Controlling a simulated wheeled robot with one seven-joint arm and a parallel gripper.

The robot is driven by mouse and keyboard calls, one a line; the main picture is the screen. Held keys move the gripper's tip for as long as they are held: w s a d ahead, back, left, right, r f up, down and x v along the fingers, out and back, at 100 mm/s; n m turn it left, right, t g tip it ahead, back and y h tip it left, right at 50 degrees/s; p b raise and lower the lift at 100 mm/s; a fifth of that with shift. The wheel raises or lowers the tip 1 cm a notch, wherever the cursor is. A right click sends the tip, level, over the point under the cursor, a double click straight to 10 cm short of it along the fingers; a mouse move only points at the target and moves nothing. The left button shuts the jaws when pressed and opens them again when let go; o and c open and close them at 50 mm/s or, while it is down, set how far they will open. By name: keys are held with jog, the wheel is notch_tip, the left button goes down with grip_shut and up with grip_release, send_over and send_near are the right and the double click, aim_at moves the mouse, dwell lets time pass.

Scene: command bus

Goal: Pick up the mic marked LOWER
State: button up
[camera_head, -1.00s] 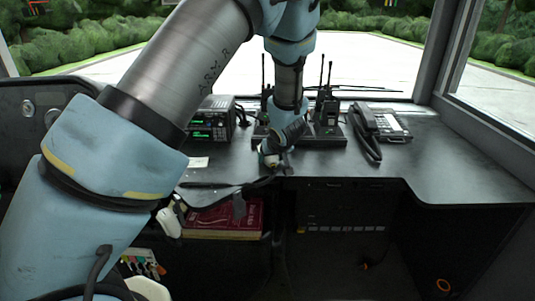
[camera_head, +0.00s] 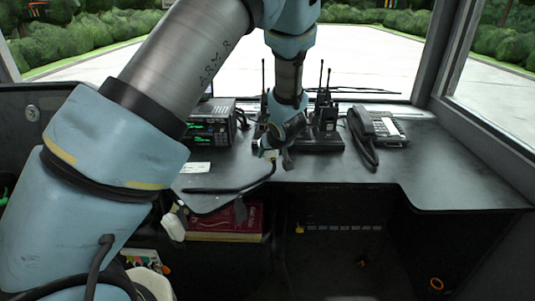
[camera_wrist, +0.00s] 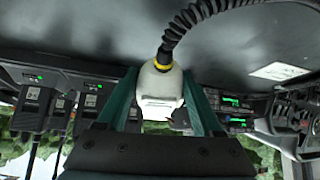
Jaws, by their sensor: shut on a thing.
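A white mic (camera_wrist: 160,88) with a yellow band and a black coiled cord (camera_wrist: 200,15) sits between the two green fingers of my gripper (camera_wrist: 160,76) in the wrist view. The gripper is shut on it. No marking on this mic is readable. In the head view my gripper (camera_head: 272,152) is over the counter, left of the handheld radios, and mostly hides the mic. The cord (camera_head: 255,181) runs from it toward the counter's front edge. A second white mic (camera_head: 173,227) hangs below the counter at left, partly behind my arm; its marking is not readable.
A radio set (camera_head: 210,125) with green displays stands left of my gripper. Handheld radios (camera_head: 326,112) with antennas stand on chargers to its right, close by. A desk phone (camera_head: 378,128) is farther right. Red books (camera_head: 225,220) lie below the counter (camera_head: 440,170), whose right part is clear.

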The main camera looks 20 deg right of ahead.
jog(key=shift+r+p, duration=1.85)
jog(key=shift+r, duration=0.1)
jog(key=shift+f, duration=0.1)
